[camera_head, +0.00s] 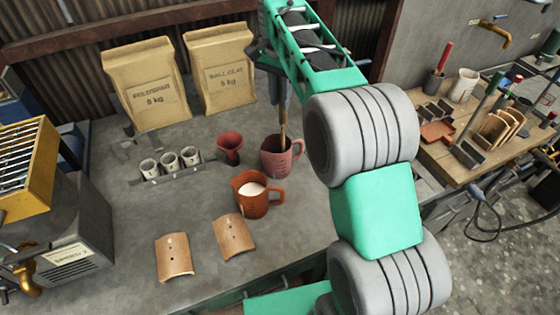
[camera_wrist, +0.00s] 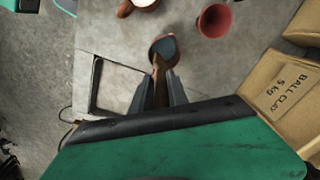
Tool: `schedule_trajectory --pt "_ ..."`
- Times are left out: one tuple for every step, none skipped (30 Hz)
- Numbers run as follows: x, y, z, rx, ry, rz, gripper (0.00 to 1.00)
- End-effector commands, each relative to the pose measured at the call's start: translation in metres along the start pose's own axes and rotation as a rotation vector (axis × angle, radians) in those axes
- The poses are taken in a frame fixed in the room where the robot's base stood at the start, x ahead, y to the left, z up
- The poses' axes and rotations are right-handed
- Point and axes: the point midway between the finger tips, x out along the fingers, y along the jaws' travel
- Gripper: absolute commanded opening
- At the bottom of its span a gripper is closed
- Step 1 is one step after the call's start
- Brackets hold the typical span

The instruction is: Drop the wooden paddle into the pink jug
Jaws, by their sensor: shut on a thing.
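The pink jug (camera_head: 275,160) stands upright on the grey bench, with its handle to the right. My gripper (camera_head: 282,100) is above it, pointing down and shut on the wooden paddle (camera_head: 283,128). The paddle hangs close to upright, and its lower end is at or inside the jug's mouth; the jug's wall hides the very tip. In the wrist view the paddle (camera_wrist: 160,85) runs between my fingers toward the jug (camera_wrist: 165,45), whose dark opening lies at the paddle's far end. I cannot tell how deep the paddle reaches.
An orange jug with white contents (camera_head: 250,197) stands just in front. Two curved tiles (camera_head: 234,234) lie in front. Two clay bags (camera_head: 216,70) stand at the back.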

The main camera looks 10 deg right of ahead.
Motion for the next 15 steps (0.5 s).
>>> schedule_trajectory --pt "0.016 0.000 0.000 0.000 0.000 0.000 0.00" --pt "0.021 0.000 0.000 0.001 0.000 0.000 0.00" --pt "0.027 0.000 0.000 0.001 0.000 0.000 0.00" --pt "0.031 0.000 0.000 0.001 0.000 0.000 0.00" --pt "0.034 0.000 0.000 0.001 0.000 0.000 0.00" --pt "0.037 0.001 0.000 0.002 0.000 0.000 0.00" --pt "0.039 0.001 0.000 0.002 0.000 0.000 0.00" --pt "0.040 0.001 0.000 0.003 0.000 0.000 0.00" --pt "0.040 0.001 0.000 0.003 0.000 0.000 0.00" --pt "0.040 0.001 0.000 0.003 0.000 0.000 0.00" --pt "0.039 0.001 0.000 0.003 0.000 0.000 0.00" --pt "0.039 0.001 0.000 0.003 0.000 0.000 0.00" --pt "0.038 0.001 0.000 0.003 0.000 0.000 0.00" --pt "0.038 0.001 0.000 0.003 0.000 0.000 0.00" --pt "0.038 0.001 0.000 0.003 0.000 0.000 0.00"
